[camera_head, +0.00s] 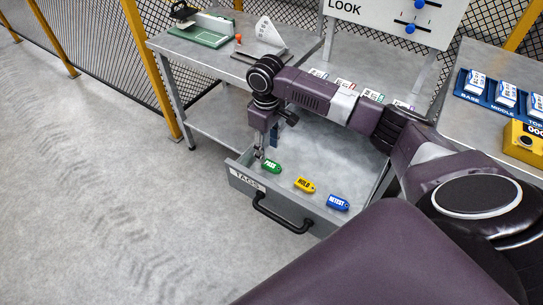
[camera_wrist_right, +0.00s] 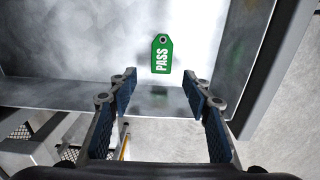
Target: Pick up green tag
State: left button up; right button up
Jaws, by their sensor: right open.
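A green tag (camera_head: 272,166) marked PASS lies on the floor of the open grey TAGS drawer (camera_head: 297,219), near its left side. My right gripper (camera_head: 259,152) points down over the left edge of the drawer, just left of the green tag. In the right wrist view the green tag (camera_wrist_right: 162,54) lies beyond the open fingertips (camera_wrist_right: 160,88), roughly centred between them and not touched. The space between the fingers is empty. My left gripper does not show.
A yellow HOLD tag (camera_head: 304,185) and a blue RETEST tag (camera_head: 338,203) lie in the same drawer, to the right. The drawer has a black handle (camera_head: 281,214). The workbench (camera_head: 222,62) stands above and behind. A blue tray (camera_head: 490,94) is on the right table. The floor at left is clear.

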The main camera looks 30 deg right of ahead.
aim_at(267, 163)
notch_tip(267, 163, down, 6)
jog(key=shift+a+r, duration=0.15)
jog(key=shift+r, duration=0.05)
jog(key=c, duration=1)
